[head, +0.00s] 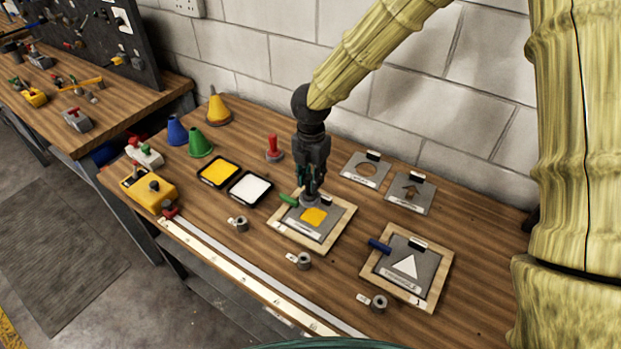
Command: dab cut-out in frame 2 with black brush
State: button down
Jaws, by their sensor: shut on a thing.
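My gripper (311,182) points straight down and is shut on a dark upright brush. The brush's round grey foot (308,200) is over the far part of a grey stencil plate in a wooden frame (318,241); I cannot tell whether it touches. That plate has a yellow cut-out (314,216) and a green peg (289,200) at its left. A second wooden frame (369,270), nearer and to the right, holds a plate with a white triangular cut-out (405,266) and a blue peg (380,246). The frame labels are too small to read surely.
A yellow pad (218,172) and a white pad (250,188) lie left of my gripper. A red-handled brush (273,148) stands behind. Loose plates with a circle (364,170) and an arrow (411,193) lie right. Cones stand back left. A metal rail (245,273) runs along the front.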

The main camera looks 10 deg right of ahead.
jog(key=shift+r+p, duration=0.3)
jog(key=shift+r, duration=0.35)
jog(key=shift+r, duration=0.1)
jog(key=shift+r+p, duration=1.9)
jog(key=shift+r, duration=0.55)
